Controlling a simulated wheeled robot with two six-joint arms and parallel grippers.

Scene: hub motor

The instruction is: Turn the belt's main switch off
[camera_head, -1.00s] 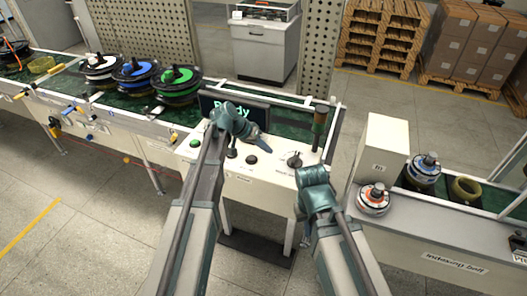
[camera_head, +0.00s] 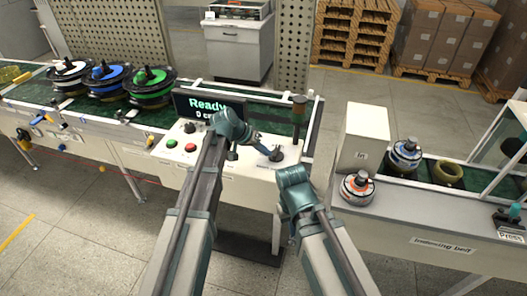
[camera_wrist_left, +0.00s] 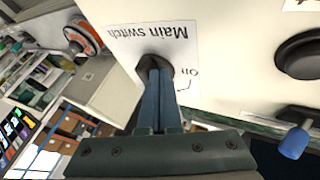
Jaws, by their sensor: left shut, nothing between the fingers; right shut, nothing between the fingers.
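The main switch, a dark rotary knob (camera_head: 277,155), sits on the right part of the white control panel (camera_head: 247,172).
A screen (camera_head: 209,107) reading "Ready" stands behind the panel. A green button (camera_head: 171,143) and a red button (camera_head: 191,147) are at its left. A post (camera_head: 298,110) rises behind the switch. A white box (camera_head: 363,137) stands on the indexing belt at right.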

